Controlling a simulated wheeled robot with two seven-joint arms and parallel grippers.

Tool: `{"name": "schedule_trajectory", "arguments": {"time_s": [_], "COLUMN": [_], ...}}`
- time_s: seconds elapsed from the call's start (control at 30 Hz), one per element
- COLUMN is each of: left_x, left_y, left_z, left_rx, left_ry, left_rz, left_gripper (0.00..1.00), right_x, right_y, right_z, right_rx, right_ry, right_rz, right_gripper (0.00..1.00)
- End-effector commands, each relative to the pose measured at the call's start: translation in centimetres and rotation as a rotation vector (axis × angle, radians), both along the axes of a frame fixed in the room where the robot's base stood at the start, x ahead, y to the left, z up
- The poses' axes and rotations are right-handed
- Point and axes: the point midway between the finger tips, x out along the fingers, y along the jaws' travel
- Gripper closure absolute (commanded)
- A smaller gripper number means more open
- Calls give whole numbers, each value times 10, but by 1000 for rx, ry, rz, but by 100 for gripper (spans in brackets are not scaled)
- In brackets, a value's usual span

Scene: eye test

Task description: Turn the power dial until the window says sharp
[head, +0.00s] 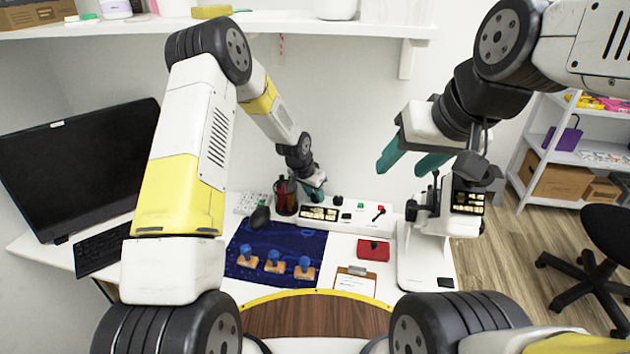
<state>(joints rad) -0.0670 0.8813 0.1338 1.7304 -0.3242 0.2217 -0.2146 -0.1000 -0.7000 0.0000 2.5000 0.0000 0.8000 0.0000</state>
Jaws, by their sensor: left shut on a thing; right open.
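A white panel (398,211) runs along the back of the desk. My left gripper (314,192) reaches down to it, its teal fingers shut on what appears to be the power dial, which they hide. Just in front of the fingers is a dark-framed window (319,214) with pale shapes, too small to read. A second dark display (468,201) with pale marks is on the white eye instrument (428,224) at the right. My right gripper (408,162) is open and empty, in the air above and left of that instrument.
A dark red jar (286,197) stands left of my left gripper. A black knob (338,200) and a red-topped lever (379,212) are to its right. A blue mat (240,262), a red case (373,250) and a clipboard (355,281) lie in front. A monitor (80,165) stands left.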

Motion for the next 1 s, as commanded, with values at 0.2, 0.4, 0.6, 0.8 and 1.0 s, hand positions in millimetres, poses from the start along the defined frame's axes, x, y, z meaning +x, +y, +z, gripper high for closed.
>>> {"name": "schedule_trajectory", "arguments": {"time_s": [0.2, 0.4, 0.6, 0.8, 1.0], "left_x": [0, 0, 0, -2, -13], "left_y": [0, 0, 0, 3, 11], "left_z": [0, 0, 0, 11, 43], "left_rx": [0, 0, 0, 0, 0], "left_ry": [-1, -1, 0, -2, -3], "left_rz": [0, 1, 1, 2, 1], "left_gripper": [100, 48, 48, 48, 48], "right_x": [0, 0, 0, 0, 0], "right_y": [0, 0, 0, 0, 0], "right_z": [0, 0, 0, 0, 0], "right_rx": [0, 0, 0, 0, 0], "right_ry": [0, 0, 0, 0, 0], "right_rz": [0, 0, 0, 0, 0], "right_gripper": [48, 48, 48, 48, 48]}}
